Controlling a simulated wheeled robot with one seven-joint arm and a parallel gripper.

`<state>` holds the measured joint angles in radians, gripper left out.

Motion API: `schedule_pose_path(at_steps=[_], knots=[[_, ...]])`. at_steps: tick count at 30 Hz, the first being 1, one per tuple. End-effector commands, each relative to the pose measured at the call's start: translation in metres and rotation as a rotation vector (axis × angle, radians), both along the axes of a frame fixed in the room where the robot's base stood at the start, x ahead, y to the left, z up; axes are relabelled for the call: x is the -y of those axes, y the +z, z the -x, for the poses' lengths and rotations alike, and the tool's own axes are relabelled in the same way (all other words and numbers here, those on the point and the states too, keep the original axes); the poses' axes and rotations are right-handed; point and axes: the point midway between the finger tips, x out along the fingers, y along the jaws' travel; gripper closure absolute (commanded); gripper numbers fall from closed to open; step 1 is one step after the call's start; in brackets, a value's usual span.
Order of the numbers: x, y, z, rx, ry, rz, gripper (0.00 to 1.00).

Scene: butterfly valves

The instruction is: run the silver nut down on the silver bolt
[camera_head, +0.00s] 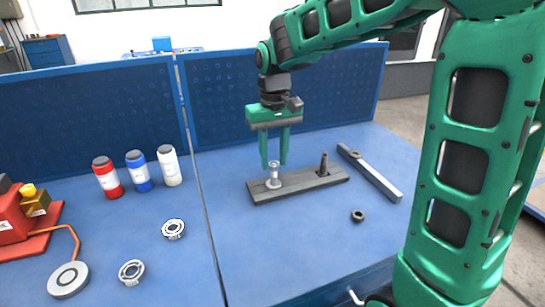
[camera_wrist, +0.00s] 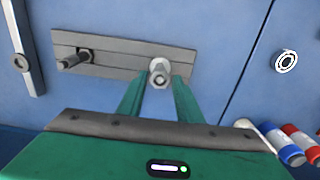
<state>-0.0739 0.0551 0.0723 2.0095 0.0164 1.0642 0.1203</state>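The silver bolt (camera_head: 273,175) stands upright near the left end of a grey plate (camera_head: 312,185). The silver nut (camera_head: 274,164) appears to be around the bolt's upper end. A wider round silver part sits at the bolt's foot. In the wrist view the silver bolt (camera_wrist: 159,79) is seen nearly end-on, and nut and foot overlap there. My gripper (camera_head: 275,164) points down over the bolt. Its green fingers are apart, one on each side of the bolt's top, with a visible gap. Whether a finger touches the nut cannot be told.
A dark bolt (camera_head: 323,163) stands on the plate's right part. A dark nut (camera_head: 358,215) and a long grey bar (camera_head: 370,173) lie to the right. Several bottles (camera_head: 138,171) and two metal rings (camera_head: 173,229) are on the left. Blue panels (camera_head: 335,95) close the back.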

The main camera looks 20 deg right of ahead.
Motion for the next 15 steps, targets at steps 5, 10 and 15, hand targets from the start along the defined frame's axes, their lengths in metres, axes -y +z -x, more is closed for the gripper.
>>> schedule_pose_path(at_steps=[5, 10, 15], knots=[[-0.0001, 0.0, 0.0, 0.001, 0.199, 0.0, 0.68], [0.0, 0.0, 0.0, 0.0, 0.393, 0.0, 0.68], [0.0001, 0.0, 0.0, 0.0, 0.586, 0.0, 0.68]])
